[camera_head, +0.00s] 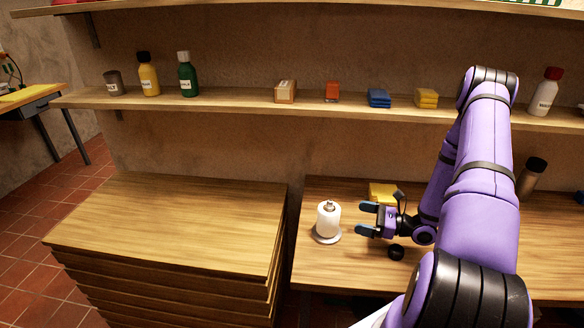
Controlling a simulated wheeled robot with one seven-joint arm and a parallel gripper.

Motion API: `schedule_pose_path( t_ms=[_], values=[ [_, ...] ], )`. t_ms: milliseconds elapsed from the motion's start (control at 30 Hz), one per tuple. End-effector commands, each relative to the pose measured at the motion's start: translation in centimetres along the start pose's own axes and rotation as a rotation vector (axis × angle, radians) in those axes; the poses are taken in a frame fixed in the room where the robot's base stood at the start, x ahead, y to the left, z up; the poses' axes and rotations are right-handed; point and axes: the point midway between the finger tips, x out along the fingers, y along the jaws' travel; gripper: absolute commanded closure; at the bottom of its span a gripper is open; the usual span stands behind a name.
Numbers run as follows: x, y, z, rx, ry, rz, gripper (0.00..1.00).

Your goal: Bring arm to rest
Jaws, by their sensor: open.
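My arm (484,195) reaches up from the lower right and bends down over the right-hand table. My gripper (367,219) is open and points left, with its two blue fingertips apart and nothing seen between them. It is a little to the right of a white cylindrical jar-like thing (328,220) on a round grey base (326,238), and does not appear to touch it. A small black round object (396,252) lies on the table just below the gripper.
A yellow block (382,192) lies behind the gripper. A dark-capped bottle (531,176) stands at the right. A wall shelf (230,101) above holds bottles, boxes and cloths. A wooden stack (165,220) stands left, its top clear.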

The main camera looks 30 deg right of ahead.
Motion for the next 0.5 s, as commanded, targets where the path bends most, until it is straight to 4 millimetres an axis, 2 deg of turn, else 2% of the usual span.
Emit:
schedule_pose_path(
  t_ms=[167,267,367,500],
  values=[
    [0.1,0.0,0.2,-0.005,0.002,0.007,0.0],
    [0.6,0.1,1.3,-0.029,0.013,0.044,0.0],
    [1.6,0.4,3.5,-0.078,0.036,0.119,0.0],
    [3.4,1.4,7.5,-0.174,0.085,0.263,0.0]
  ],
)
